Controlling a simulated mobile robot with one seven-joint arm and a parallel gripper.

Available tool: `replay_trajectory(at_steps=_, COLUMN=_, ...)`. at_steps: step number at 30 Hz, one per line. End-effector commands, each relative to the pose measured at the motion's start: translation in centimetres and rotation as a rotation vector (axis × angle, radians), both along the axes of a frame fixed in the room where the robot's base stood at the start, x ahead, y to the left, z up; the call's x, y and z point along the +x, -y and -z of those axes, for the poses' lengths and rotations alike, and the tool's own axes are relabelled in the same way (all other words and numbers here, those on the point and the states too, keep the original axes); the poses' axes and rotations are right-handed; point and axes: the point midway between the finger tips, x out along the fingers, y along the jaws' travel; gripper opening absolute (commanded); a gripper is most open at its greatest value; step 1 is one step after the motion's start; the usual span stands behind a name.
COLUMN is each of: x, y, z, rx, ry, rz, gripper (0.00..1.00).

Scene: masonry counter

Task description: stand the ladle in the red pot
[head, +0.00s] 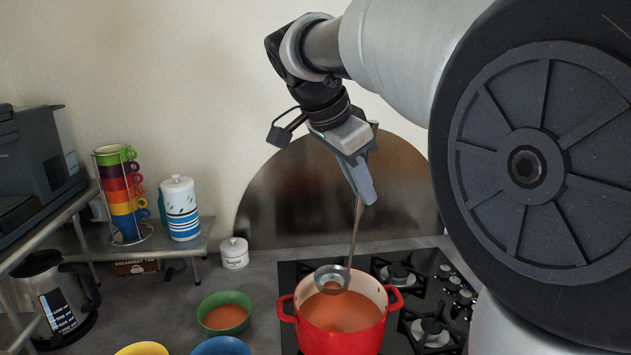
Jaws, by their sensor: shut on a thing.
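The red pot (339,340) stands on the black gas hob and holds orange-brown soup. The ladle (354,238) hangs from my gripper (366,190), bowl down and handle slightly tilted. My gripper is shut on the ladle near the top of its handle, high above the pot. In the picture the ladle's bowl overlaps the pot's opening. I cannot tell whether the bowl is just above the soup or inside the rim.
A green bowl (225,325) of soup, a yellow bowl (142,349) and a blue bowl (220,346) stand left of the pot. A kettle (52,300), stacked cups (122,193) and a canister (180,208) are further left. Hob knobs (461,298) lie right.

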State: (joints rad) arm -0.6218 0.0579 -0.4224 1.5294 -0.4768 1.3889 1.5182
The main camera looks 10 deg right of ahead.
Motion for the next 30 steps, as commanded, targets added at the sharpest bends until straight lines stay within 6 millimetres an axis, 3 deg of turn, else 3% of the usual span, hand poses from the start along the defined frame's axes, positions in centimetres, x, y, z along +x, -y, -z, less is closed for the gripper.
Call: replay_trajectory(at_steps=30, x=0.0, y=0.0, z=7.5, rx=0.0, ry=0.001, rz=0.0, gripper=0.0)
